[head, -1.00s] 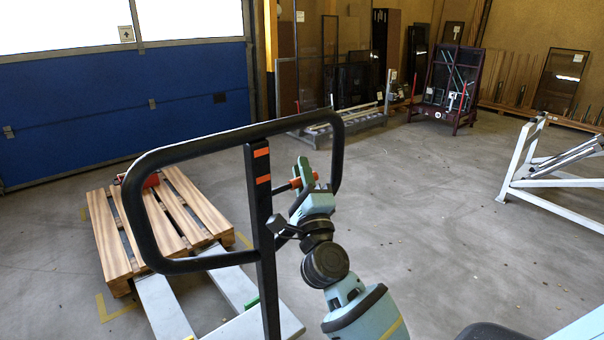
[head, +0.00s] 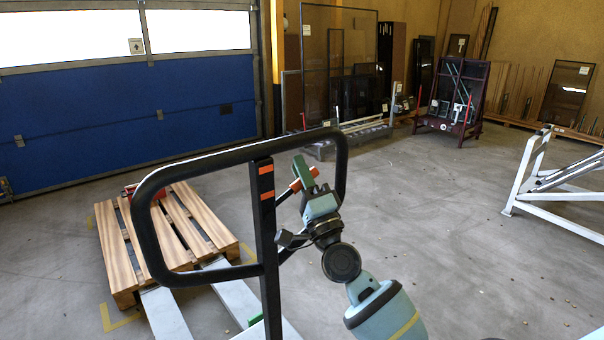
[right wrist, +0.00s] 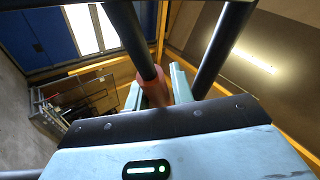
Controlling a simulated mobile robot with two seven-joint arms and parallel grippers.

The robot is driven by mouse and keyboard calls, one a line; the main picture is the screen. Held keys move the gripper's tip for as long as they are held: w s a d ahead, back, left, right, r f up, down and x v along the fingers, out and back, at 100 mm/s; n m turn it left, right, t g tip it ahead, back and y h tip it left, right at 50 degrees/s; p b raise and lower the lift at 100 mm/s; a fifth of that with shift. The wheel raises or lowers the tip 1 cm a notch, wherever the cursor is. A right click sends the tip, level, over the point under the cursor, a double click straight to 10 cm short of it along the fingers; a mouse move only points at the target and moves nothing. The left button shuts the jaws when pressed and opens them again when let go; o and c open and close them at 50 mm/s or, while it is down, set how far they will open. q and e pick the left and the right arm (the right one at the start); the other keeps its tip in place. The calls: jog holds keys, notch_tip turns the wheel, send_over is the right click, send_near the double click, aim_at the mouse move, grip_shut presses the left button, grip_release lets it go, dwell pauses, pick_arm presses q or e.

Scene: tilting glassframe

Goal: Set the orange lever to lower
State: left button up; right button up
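The orange lever (head: 296,186) sticks out to the right of the black post of the pallet truck handle (head: 264,215), inside the handle's loop. A thin black rod joins it to the post and slopes up to the right. My right gripper (head: 304,175) is at the lever, with a green finger across its orange grip. In the right wrist view the orange grip (right wrist: 154,88) lies between the two pale fingers of my right gripper (right wrist: 157,88), which appear closed against both sides. My left gripper is not in view.
A wooden pallet (head: 205,222) sits on the truck's grey forks (head: 165,314). A white frame (head: 530,180) stands at the right, a dark red glass rack (head: 452,100) at the back. The floor between is clear.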

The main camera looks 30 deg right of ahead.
jog(key=o, duration=0.3)
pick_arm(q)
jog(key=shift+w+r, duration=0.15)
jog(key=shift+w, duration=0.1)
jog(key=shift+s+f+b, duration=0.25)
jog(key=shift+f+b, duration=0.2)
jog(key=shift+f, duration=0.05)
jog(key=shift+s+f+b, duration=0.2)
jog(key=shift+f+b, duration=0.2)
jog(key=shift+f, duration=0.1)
pick_arm(e)
jog(key=v, duration=0.7)
jog(key=shift+s+f, duration=0.25)
jog(key=shift+s, duration=0.05)
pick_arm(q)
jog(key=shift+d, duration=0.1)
